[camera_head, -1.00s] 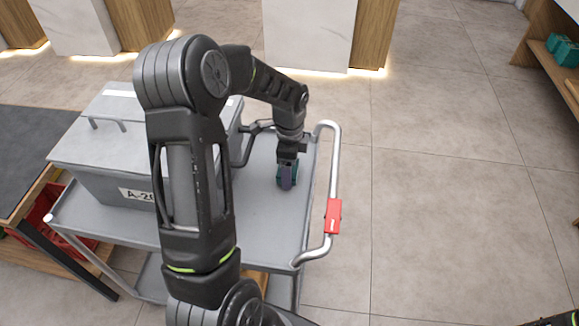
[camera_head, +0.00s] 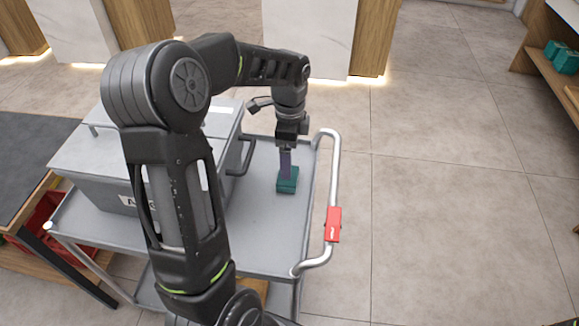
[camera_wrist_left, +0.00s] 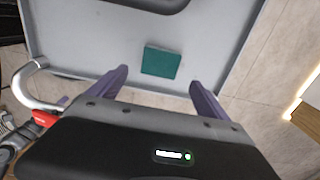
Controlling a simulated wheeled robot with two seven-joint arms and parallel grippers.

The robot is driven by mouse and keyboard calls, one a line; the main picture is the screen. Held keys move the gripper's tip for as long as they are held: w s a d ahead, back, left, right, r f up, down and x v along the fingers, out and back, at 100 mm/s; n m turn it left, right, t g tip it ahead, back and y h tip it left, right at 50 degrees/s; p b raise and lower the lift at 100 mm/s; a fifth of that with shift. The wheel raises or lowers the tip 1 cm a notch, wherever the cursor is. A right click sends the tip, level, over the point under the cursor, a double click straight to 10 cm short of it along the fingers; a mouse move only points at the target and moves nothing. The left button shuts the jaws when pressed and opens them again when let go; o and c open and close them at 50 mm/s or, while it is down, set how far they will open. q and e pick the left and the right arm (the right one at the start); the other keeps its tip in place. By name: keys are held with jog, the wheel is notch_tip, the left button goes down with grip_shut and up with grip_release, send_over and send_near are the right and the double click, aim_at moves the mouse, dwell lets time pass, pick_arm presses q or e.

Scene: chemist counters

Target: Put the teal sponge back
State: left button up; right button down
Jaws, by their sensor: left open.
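The teal sponge (camera_head: 287,183) lies on the grey top tray (camera_head: 262,225) of the cart, between the grey box and the tray's handle end. In the left wrist view the sponge (camera_wrist_left: 161,62) shows as a flat teal block near the tray's edge. My left gripper (camera_head: 286,165) points down just above the sponge. Its purple fingers (camera_wrist_left: 158,78) are spread open with nothing clamped between them. The sponge looks clear of both fingers in the left wrist view. My right gripper is not in view.
A lidded grey box (camera_head: 95,165) fills the left of the tray. The cart's rail handle (camera_head: 336,170) with a red grip (camera_head: 333,225) rises at the right. Teal blocks (camera_head: 562,56) sit on a wooden shelf (camera_head: 540,62) at the far right. The floor between is clear.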

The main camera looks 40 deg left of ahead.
pick_arm(q)
jog(key=shift+r, duration=1.8)
